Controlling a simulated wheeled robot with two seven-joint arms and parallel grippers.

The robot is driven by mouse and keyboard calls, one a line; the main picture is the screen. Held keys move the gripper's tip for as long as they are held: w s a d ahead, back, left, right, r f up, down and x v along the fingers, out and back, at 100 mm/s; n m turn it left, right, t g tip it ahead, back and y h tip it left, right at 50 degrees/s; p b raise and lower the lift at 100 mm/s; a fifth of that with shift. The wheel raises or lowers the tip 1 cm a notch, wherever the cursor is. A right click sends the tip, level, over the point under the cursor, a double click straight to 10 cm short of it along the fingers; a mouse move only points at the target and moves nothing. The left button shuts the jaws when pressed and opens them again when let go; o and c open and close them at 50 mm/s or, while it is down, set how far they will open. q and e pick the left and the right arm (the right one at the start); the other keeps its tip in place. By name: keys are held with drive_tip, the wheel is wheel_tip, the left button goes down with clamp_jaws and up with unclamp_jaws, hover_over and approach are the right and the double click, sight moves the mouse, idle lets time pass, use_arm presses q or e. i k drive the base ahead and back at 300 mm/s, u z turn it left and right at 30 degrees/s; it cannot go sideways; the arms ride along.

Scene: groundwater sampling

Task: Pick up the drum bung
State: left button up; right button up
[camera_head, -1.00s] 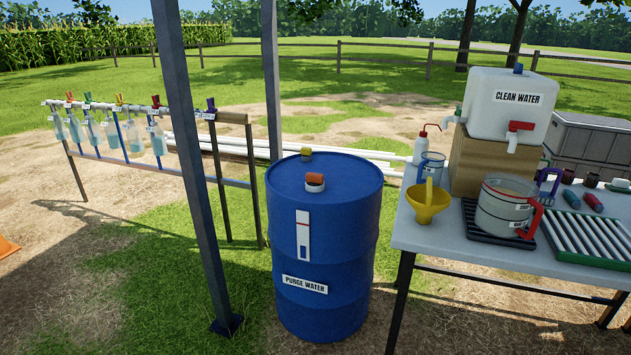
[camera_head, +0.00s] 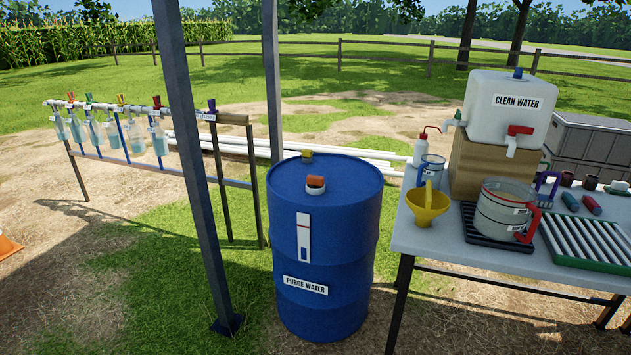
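The blue drum (camera_head: 345,235), labelled PURGE WATER, stands upright on the ground in the middle. On its top, towards the front, an orange bung (camera_head: 316,181) sits on a whitish collar. A smaller yellow cap (camera_head: 307,154) sits near the back rim. I cannot tell from the picture whether the orange bung is screwed in or only resting there. Neither of my grippers is in view.
A grey post (camera_head: 192,160) stands left of the drum, and a thinner post (camera_head: 271,80) behind it. The table (camera_head: 400,236) stands close on the right, with a yellow funnel (camera_head: 427,207) near its left edge. A bottle rack (camera_head: 140,110) is at left.

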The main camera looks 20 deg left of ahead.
sight(314, 181)
drive_tip(key=u, duration=0.25)
drive_tip(key=i, duration=1.2)
drive_tip(key=u, duration=0.55)
